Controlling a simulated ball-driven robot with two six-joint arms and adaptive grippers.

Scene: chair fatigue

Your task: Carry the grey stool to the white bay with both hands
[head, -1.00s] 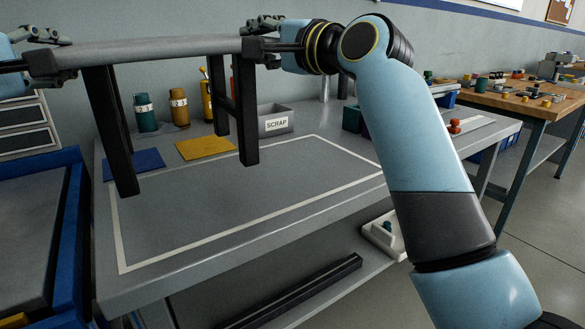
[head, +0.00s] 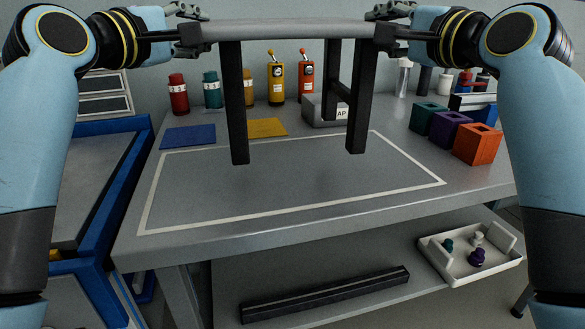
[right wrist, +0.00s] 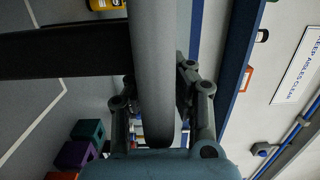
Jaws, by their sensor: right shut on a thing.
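The grey stool (head: 290,31), with a pale seat and dark legs, is held level in the air, legs down. Its feet hang over the white-outlined bay (head: 300,208) on the bench top, apparently above the surface. My left gripper (head: 188,32) is closed around the seat's left end. My right gripper (head: 388,28) is shut on the right end. In the right wrist view, the seat (right wrist: 153,50) runs between the fingers of my right gripper (right wrist: 156,90). A fourth leg, if any, is hidden.
Green, purple and orange (head: 477,144) blocks stand right. A white tray (head: 470,258) and dark bar (head: 325,294) lie on the lower shelf. The outlined area is bare.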

